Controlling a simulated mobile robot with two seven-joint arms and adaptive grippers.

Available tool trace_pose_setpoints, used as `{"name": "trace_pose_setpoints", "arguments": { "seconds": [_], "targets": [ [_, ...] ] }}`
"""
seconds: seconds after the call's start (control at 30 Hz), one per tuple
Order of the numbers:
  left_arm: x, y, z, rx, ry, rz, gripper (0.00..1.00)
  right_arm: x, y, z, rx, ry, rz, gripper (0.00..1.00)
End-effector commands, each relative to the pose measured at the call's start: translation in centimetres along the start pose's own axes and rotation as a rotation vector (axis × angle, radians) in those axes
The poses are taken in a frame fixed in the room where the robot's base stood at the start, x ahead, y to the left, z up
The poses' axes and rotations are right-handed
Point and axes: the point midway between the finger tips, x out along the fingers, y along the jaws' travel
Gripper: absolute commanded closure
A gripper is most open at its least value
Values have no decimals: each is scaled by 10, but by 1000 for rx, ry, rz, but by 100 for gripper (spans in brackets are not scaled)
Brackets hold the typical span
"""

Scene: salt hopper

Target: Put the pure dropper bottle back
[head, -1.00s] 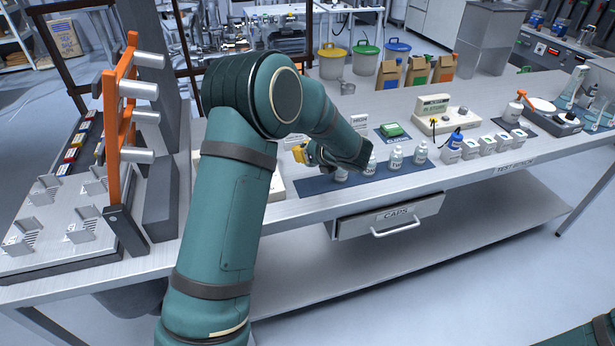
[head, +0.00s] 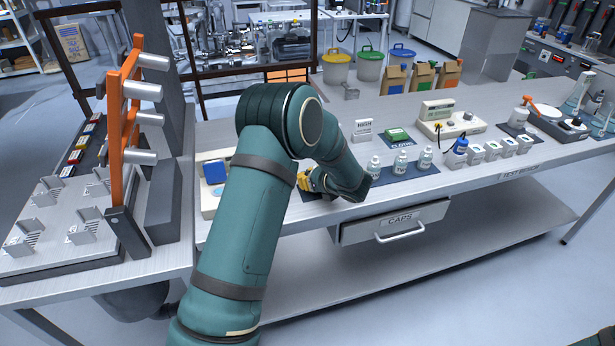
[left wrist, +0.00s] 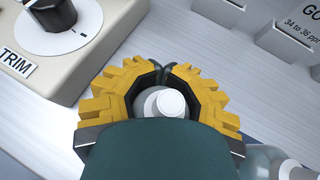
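My left gripper (head: 305,181) is low over the front of the bench, partly hidden by my own arm in the head view. In the left wrist view, its yellow fingers (left wrist: 169,70) curl around a small bottle with a white cap (left wrist: 170,103), their tips nearly meeting beyond it. Whether this bottle touches the bench cannot be told. Three white-capped bottles stand upright on a dark blue mat (head: 408,174): one (head: 374,168), one (head: 400,162) and one (head: 425,158). My right gripper is not in view.
A cream device with a TRIM knob (left wrist: 53,12) is close left of the gripper. A sign reading 34 to 36 (left wrist: 295,30) stands beyond it. A HIGH sign (head: 362,130) and green-topped box (head: 398,136) are behind the mat. A caps drawer (head: 395,222) is below.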

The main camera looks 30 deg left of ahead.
Motion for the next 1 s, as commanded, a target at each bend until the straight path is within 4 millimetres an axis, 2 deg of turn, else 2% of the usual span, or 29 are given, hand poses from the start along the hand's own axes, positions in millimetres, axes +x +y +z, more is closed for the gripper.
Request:
{"name": "trace_pose_setpoints", "arguments": {
  "seconds": [0.07, 0.1, 0.2, 0.63, 0.77, 1.0],
  "targets": [
    [1, 0, -3, 0, 0, 0, 100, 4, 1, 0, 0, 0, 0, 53],
    [1, 0, -2, 1, 0, 0, 84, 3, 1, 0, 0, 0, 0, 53],
    [1, 0, -2, 1, 1, 0, 55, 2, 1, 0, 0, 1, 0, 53],
    [-3, 0, 3, 1, 1, -1, 55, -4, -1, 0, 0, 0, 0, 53],
    [-25, -1, 1, 1, 1, -4, 55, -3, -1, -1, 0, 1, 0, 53],
    [-76, -1, 2, 1, 1, -4, 55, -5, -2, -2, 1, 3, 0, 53]
  ]
}}
